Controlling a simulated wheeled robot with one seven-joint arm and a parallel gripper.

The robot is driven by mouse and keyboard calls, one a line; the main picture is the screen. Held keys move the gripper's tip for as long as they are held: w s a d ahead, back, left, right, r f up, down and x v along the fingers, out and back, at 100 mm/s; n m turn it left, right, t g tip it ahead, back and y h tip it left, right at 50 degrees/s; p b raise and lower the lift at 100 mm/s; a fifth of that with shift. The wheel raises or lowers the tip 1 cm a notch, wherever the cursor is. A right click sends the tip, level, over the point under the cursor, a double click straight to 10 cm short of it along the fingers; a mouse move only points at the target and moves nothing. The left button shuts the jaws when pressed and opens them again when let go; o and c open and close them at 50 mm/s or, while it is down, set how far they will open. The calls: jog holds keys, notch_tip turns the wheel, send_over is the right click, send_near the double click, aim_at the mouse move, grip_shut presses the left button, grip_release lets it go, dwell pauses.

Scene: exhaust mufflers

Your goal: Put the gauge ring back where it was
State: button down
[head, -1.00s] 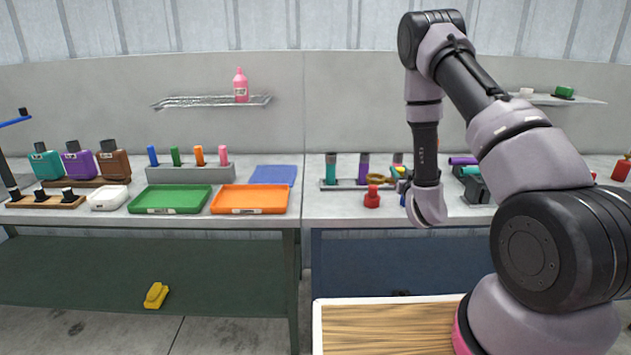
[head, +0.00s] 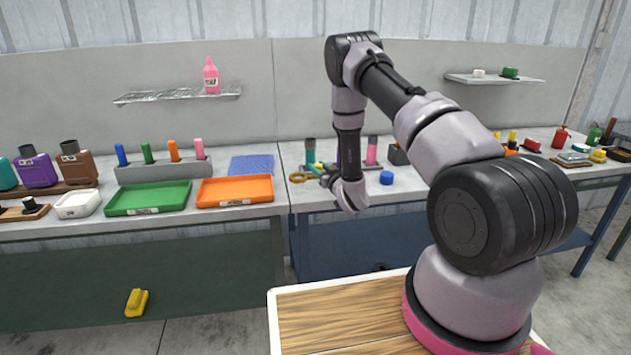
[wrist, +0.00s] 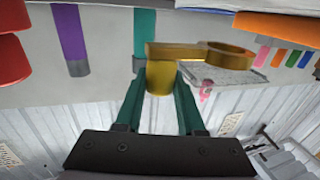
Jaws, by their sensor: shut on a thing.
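The gauge ring is a brass-coloured ring with a handle (wrist: 230,57). My gripper (wrist: 160,88) is shut on its handle end, and the ring part sticks out to the right in the wrist view. I cannot tell which spot the ring came from.
A teal tube (head: 310,151) and a pink tube (head: 372,150) stand behind my gripper. A blue cap (head: 386,177) sits to the right. An orange tray (head: 235,190) and a green tray (head: 147,198) lie to the left, with a blue mat (head: 251,164) behind.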

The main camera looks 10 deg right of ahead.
jog(key=shift+f, duration=2.2)
jog(key=c, duration=0.5)
grip_release()
jog(key=shift+f, duration=0.15)
